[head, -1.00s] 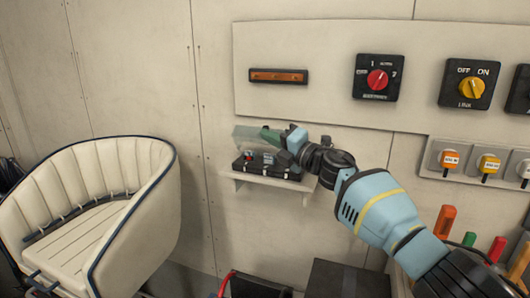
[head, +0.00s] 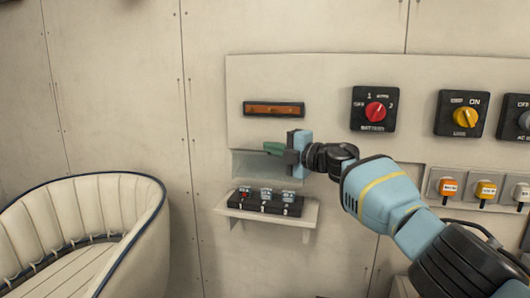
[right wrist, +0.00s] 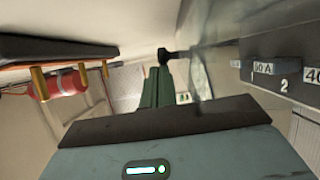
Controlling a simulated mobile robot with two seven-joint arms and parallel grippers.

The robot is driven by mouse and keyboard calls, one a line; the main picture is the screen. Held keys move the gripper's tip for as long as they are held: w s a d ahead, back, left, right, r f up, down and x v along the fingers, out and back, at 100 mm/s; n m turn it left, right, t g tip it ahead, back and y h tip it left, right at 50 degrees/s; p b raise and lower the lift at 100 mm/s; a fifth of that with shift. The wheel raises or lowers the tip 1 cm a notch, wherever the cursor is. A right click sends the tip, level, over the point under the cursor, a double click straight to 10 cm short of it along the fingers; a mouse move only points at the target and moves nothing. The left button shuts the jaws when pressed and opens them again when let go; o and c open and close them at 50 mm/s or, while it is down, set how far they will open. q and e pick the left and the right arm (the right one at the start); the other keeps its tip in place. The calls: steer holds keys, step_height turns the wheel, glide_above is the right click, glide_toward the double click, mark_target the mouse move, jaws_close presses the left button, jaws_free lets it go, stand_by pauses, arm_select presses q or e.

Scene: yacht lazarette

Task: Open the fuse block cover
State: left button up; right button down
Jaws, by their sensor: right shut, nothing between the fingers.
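The fuse block (head: 262,205) is a black block with several fuses on a small wall shelf, in the middle of the head view. Its clear cover (head: 258,168) stands raised, close to upright, behind and above the block, so the fuses are exposed. My right gripper (head: 274,148) is shut and empty at the cover's upper edge, with its green fingers pointing left; I cannot tell whether they touch it. The right wrist view shows the fingers (right wrist: 157,88) beside the see-through cover (right wrist: 205,70), with the labelled fuse block (right wrist: 275,76) to the right. My left gripper is out of view.
A brown bar in a black frame (head: 274,108) is on the wall panel just above the gripper. A red-knob switch (head: 375,112), a yellow-knob switch (head: 465,117) and several labelled plugs (head: 450,187) are to the right. A cream seat (head: 75,230) stands at lower left.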

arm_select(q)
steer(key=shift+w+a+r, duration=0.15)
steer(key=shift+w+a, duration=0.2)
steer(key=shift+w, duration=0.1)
arm_select(e)
steer(key=shift+w+d+r+m, duration=0.15)
steer(key=shift+w+d+m, duration=0.15)
steer(key=shift+w+m, duration=0.15)
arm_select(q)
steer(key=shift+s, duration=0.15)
